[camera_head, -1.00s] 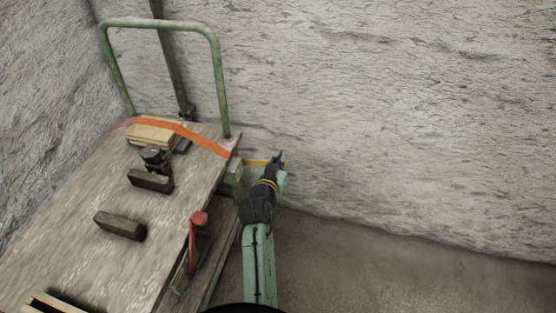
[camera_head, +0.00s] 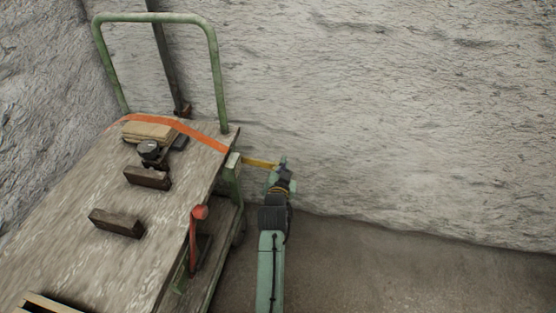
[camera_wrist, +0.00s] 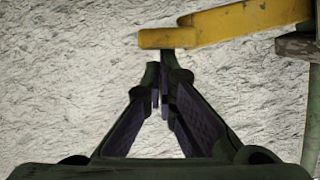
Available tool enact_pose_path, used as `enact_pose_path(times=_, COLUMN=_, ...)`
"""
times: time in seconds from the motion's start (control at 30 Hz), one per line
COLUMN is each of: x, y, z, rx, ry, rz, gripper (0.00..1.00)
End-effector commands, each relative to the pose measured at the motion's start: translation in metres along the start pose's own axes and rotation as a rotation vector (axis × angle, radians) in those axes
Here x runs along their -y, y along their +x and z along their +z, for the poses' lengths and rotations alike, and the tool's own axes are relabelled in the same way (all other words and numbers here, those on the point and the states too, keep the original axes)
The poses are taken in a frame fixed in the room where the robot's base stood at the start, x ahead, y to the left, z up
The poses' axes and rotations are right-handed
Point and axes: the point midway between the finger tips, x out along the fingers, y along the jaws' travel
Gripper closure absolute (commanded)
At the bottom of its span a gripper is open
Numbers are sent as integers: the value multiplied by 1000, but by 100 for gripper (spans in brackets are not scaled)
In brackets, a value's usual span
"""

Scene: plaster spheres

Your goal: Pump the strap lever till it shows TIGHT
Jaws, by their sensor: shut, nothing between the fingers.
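The orange strap (camera_head: 185,129) runs across the cart deck over a stack of pale boards (camera_head: 150,131). The yellow strap lever (camera_head: 260,163) sticks out to the right from the cart's far right corner. In the wrist view the lever (camera_wrist: 240,22) enters from the upper right and ends in a blunt yellow tip. My gripper (camera_head: 282,164) is at the lever's outer end. In the wrist view its fingertips (camera_wrist: 163,80) are together and empty, just below the lever tip in the picture. I cannot tell whether they touch it. No TIGHT marking is readable.
Dark blocks (camera_head: 116,223) and a round dark object (camera_head: 149,149) are on the deck (camera_head: 75,262). A red-topped lever (camera_head: 198,212) stands at the cart's right side. The green handle frame (camera_head: 217,75) rises at the back. Rough walls enclose the cart; floor (camera_head: 370,270) at right is clear.

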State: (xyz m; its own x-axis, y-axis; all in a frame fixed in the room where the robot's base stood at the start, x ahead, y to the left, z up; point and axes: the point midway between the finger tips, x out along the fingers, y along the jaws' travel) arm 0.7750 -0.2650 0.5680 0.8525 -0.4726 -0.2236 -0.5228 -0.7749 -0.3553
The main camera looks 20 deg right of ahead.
Motion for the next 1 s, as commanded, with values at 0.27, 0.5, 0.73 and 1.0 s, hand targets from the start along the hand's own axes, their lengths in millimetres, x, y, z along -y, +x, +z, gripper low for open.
enact_pose_path(times=0.27, x=-10, y=8, z=35, rx=7, ry=167, rz=-40, gripper=100)
enact_pose_path(times=0.5, x=-13, y=11, z=46, rx=7, ry=162, rz=-39, gripper=100)
enact_pose_path(times=0.73, x=-14, y=11, z=50, rx=8, ry=161, rz=-37, gripper=100)
enact_pose_path(times=1.0, x=-14, y=11, z=51, rx=10, ry=160, rz=-36, gripper=100)
